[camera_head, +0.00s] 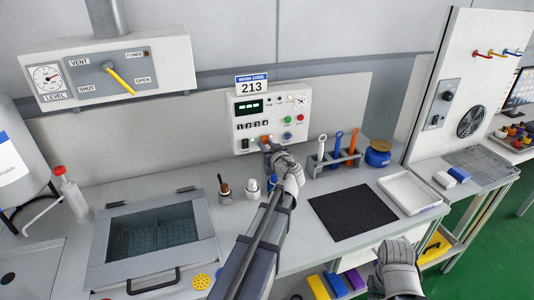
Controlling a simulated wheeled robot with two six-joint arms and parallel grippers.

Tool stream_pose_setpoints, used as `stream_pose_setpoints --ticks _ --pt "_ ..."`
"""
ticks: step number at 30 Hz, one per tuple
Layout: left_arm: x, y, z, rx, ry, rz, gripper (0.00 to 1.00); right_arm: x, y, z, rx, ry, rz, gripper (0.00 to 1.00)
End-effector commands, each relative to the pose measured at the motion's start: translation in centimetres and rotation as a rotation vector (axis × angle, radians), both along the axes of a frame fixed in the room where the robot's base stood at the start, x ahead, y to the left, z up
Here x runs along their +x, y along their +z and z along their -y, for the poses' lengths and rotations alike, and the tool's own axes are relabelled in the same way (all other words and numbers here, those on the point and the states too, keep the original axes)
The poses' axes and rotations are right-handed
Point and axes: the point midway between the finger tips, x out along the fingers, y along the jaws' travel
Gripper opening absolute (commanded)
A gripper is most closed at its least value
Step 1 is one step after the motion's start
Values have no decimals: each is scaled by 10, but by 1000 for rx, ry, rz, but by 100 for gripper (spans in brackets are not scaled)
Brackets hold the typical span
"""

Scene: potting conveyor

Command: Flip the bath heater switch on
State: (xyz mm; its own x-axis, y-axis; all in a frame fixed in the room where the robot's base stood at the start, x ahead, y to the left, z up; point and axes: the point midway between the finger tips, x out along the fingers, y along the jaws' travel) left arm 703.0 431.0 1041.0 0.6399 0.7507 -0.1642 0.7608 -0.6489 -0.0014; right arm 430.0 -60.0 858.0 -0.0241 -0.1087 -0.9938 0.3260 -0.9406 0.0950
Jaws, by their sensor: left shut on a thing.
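A white control panel (269,114) with a green display, lamps and buttons stands against the back wall. A black rocker (245,144) sits at its lower left, and a small orange part (265,137) shows to the right of it. My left gripper (268,147) reaches the panel's lower edge and is shut on a small part there, which its fingers mostly hide. I cannot read the switch labels or tell the heater switch's position. My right gripper (398,252) is at the lower right, away from the panel, its fingers unclear.
A lidded bath (155,250) is at the left, with small bottles (224,188) beside my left arm. A tool rack (335,160), a blue jar (377,153), a black mat (352,212) and a white tray (409,193) occupy the right of the bench.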

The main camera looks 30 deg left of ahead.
Motion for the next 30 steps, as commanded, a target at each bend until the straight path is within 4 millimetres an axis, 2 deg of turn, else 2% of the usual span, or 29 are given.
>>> stream_pose_setpoints --ticks 1,3,13,14,21,30 --pt "-1 -4 0 9 1 8 0 0 -7 0 0 0 0 45" --pt "-1 -3 0 19 1 17 0 0 -9 0 0 0 0 45" --pt "-1 -1 0 23 0 22 0 0 -8 0 0 0 0 45" --pt "0 -1 0 23 0 22 31 0 -8 0 0 0 0 45" --pt "0 -1 0 24 0 22 58 0 -8 0 0 0 0 45" --pt "-2 0 2 24 -1 22 60 0 -7 0 0 0 0 45"
